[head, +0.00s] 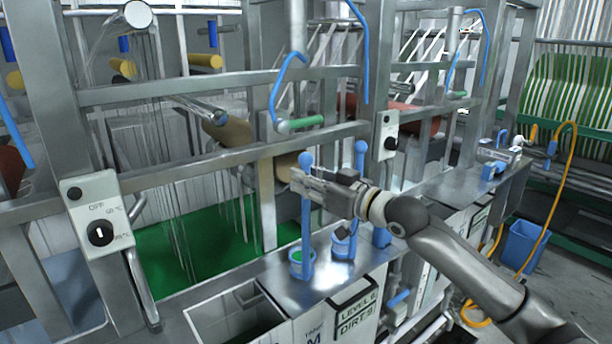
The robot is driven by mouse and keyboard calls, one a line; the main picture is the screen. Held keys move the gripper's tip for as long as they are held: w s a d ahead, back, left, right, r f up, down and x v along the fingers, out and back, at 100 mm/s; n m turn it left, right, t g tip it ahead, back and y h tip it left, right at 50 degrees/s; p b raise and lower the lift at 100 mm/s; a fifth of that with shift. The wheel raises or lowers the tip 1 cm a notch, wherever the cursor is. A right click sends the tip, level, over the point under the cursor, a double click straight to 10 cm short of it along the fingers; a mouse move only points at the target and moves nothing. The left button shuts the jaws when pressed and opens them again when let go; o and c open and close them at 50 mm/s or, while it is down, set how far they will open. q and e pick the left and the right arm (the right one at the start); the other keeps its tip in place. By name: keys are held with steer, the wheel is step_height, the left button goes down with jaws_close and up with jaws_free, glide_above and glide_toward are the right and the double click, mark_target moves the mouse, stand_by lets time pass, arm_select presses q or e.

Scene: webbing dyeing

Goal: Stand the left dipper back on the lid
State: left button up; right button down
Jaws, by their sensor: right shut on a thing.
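The left dipper (307,223) is blue, with a round knob on top, a long upright handle and a small cup (301,257) at the bottom that looks green inside. My right gripper (300,181) reaches in from the right and is shut on its handle, just below the knob. The dipper is upright over the steel lid (287,289); I cannot tell whether its cup touches the lid. A second blue dipper (344,244) stands just right of it, its handle partly behind my gripper. My left gripper is not in view.
Another blue piece (381,237) is beside the second dipper. An open tank (228,315) lies left of the lid, and green liquid (210,245) fills a bath behind. Steel rails and a control box (389,135) stand close behind my gripper.

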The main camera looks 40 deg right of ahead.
steer(key=shift+f, duration=0.2)
steer(key=c, duration=1.4)
jaws_free()
steer(key=shift+r, duration=0.2)
steer(key=shift+b+v, duration=2.4)
steer(key=shift+v, duration=3.65)
